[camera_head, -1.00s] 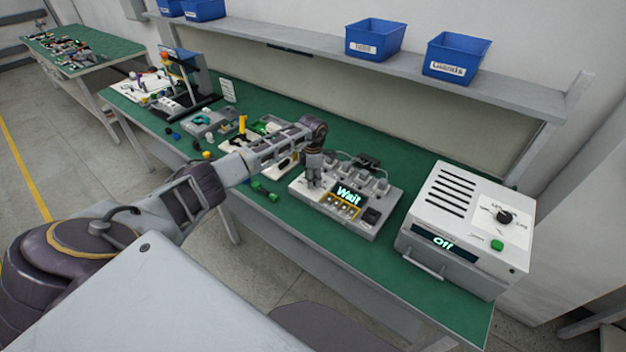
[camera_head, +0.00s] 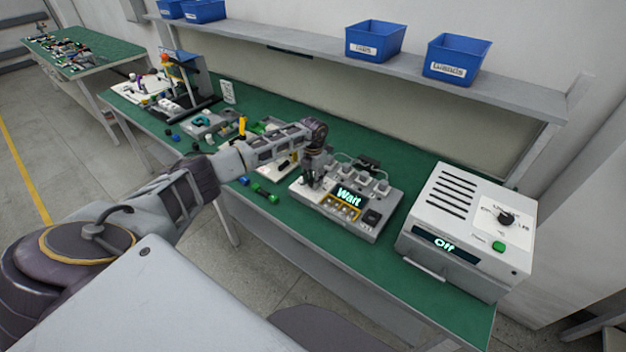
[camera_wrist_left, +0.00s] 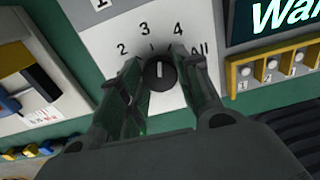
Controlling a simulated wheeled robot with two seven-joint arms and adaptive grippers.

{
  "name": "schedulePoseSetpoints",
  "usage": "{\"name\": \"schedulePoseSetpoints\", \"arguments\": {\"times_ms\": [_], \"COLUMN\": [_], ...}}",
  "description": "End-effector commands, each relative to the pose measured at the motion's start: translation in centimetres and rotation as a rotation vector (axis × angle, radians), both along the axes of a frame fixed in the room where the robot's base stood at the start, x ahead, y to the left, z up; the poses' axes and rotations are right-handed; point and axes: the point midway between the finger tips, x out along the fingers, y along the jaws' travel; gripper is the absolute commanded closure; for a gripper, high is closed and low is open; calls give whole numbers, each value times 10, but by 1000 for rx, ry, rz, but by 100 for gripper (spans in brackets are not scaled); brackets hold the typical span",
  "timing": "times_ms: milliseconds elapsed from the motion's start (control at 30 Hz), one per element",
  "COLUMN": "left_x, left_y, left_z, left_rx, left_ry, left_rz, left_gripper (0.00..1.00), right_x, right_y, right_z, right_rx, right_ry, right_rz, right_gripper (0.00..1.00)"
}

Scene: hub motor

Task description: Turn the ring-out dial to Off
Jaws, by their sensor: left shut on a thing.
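The ring-out dial (camera_wrist_left: 161,74) is a small black knob with a white pointer line on a white panel in the left wrist view. The labels 2, 3, 4 and All show around it; no Off label shows there, and my fingers cover part of the panel. The pointer line faces up, roughly between 3 and 4. My left gripper (camera_wrist_left: 160,62) is shut on the knob, one finger on each side. In the head view my left gripper (camera_head: 312,178) is at the left part of the grey tester (camera_head: 372,228), hiding the dial. The tester's display (camera_head: 349,196) reads Wait. My right gripper is not seen.
A white box (camera_head: 455,215) with its own black knob and a display reading Off stands to the right of the tester. Small green parts (camera_head: 262,192) lie to the left. Blue bins (camera_head: 375,40) sit on the shelf above. Bare green bench lies in front of the tester.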

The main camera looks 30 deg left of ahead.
Motion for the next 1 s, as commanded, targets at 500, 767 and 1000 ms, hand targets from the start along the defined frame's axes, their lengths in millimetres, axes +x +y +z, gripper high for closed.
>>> {"name": "schedulePoseSetpoints", "arguments": {"times_ms": [500,767,1000], "left_x": [0,0,1], "left_y": [0,0,0], "left_z": [1,1,2], "left_rx": [0,0,0], "left_ry": [-1,-1,-1], "left_rz": [387,585,770], "left_gripper": [90,90,90], "right_x": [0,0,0], "right_y": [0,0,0], "right_z": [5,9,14], "right_rx": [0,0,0], "right_ry": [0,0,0], "right_rz": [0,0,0], "right_gripper": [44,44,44]}}
